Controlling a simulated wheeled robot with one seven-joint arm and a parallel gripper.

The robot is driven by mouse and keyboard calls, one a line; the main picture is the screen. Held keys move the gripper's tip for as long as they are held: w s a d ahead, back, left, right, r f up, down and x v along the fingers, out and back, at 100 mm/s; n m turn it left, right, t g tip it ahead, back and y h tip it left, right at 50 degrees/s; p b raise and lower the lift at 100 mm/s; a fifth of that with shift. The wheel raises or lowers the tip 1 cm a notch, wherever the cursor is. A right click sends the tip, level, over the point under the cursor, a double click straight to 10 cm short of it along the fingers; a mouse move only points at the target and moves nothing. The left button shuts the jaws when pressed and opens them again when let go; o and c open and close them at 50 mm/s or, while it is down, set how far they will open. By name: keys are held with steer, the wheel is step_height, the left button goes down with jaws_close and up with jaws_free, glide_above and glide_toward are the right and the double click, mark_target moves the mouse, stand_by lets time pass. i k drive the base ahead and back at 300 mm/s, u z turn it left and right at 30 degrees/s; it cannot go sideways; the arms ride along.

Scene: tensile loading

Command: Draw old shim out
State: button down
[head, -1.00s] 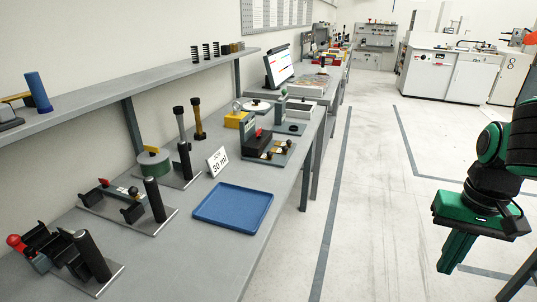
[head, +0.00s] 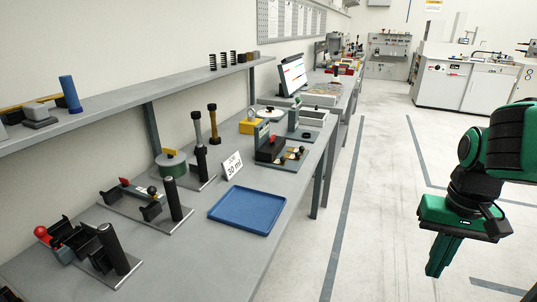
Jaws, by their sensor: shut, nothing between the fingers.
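My gripper (head: 440,258) is green, points down and hangs over the open floor at the right. It is shut and empty, well apart from the bench. I cannot make out the old shim in the head view; it may be too small or hidden among the fixtures. On the near left of the bench (head: 215,270) stand black fixtures on metal plates. One has a red knob and a black post (head: 112,248). Another has a red-tipped lever and a black post (head: 173,200).
A blue tray (head: 247,209) lies by the bench's front edge, beside a "30 ml" sign (head: 233,167). Further back are a green round part (head: 173,163), a dark fixture (head: 270,148) and a monitor (head: 292,75). A shelf (head: 130,97) runs above. The floor at right is clear.

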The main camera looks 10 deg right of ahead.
mark_target(282, 161)
steer(key=i, duration=1)
